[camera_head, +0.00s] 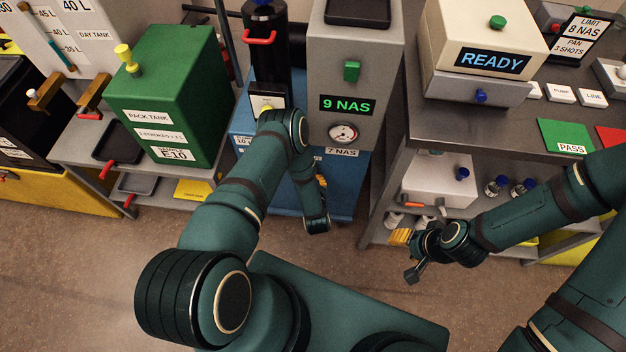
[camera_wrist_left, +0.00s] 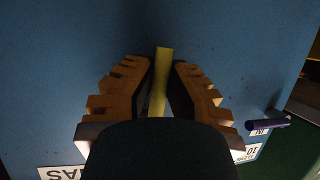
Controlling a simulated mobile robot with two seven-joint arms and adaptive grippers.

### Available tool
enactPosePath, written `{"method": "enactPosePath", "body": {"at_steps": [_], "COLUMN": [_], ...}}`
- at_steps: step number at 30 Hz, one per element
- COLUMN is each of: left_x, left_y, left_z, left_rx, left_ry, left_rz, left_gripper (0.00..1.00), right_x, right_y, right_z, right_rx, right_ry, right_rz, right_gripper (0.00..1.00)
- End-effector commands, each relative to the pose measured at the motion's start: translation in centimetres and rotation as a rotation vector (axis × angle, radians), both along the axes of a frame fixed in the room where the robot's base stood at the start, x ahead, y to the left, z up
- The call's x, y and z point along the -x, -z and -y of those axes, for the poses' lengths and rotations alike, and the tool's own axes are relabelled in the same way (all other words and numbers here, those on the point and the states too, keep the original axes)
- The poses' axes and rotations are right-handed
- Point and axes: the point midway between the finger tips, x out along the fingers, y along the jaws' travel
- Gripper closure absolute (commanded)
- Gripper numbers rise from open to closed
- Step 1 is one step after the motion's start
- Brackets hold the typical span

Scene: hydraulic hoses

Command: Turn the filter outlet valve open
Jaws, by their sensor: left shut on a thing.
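The blue filter cart (camera_head: 345,185) stands at the centre, partly behind my left arm. In the left wrist view its blue face (camera_wrist_left: 60,80) fills most of the picture. A straight yellow valve lever (camera_wrist_left: 161,75) stands out there between the brown toothed fingers of my left gripper (camera_wrist_left: 158,88), which is shut on it. In the head view the lever cannot be made out, and the left gripper (camera_head: 321,183) is mostly hidden by its own wrist. My right gripper (camera_head: 411,262) hangs in front of the right bench, away from the cart; its jaw opening is unclear.
A blue-purple handle (camera_wrist_left: 267,123) sticks out beside the lever, near an "IN" label. A grey unit reading "9 NAS" (camera_head: 347,105) and a black cylinder with a red handle (camera_head: 260,38) stand above. A green pack tank (camera_head: 175,95) is left. Floor in front is clear.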

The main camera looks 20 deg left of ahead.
Motion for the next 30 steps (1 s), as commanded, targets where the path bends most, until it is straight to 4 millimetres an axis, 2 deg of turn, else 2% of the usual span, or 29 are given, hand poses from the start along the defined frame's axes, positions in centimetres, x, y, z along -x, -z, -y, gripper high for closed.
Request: {"method": "enactPosePath", "body": {"at_steps": [1,3,12,17,30], "left_x": [0.2,0.2,0.1,1.0,7.9], "left_y": [0.2,0.2,0.0,-0.4,-3.5], "left_z": [-0.1,-0.1,0.0,0.5,4.0], "left_rx": [0.000,0.000,0.001,0.002,0.001], "left_ry": [-0.002,-0.002,-0.001,0.000,0.001], "left_rz": [-0.006,-0.005,-0.002,-0.002,-0.005], "left_gripper": [0.80,0.56,0.56,0.56,0.56], "right_x": [0.0,0.0,0.0,0.0,0.0], "right_y": [0.0,0.0,0.0,0.0,0.0], "right_z": [0.0,0.0,0.0,0.0,0.0], "right_rx": [0.000,0.000,0.000,0.000,0.000], "right_ry": [0.000,0.000,0.000,0.000,0.000], "right_rz": [0.000,0.000,0.000,0.000,0.000], "right_gripper": [0.53,0.53,0.53,0.53,0.53]}}
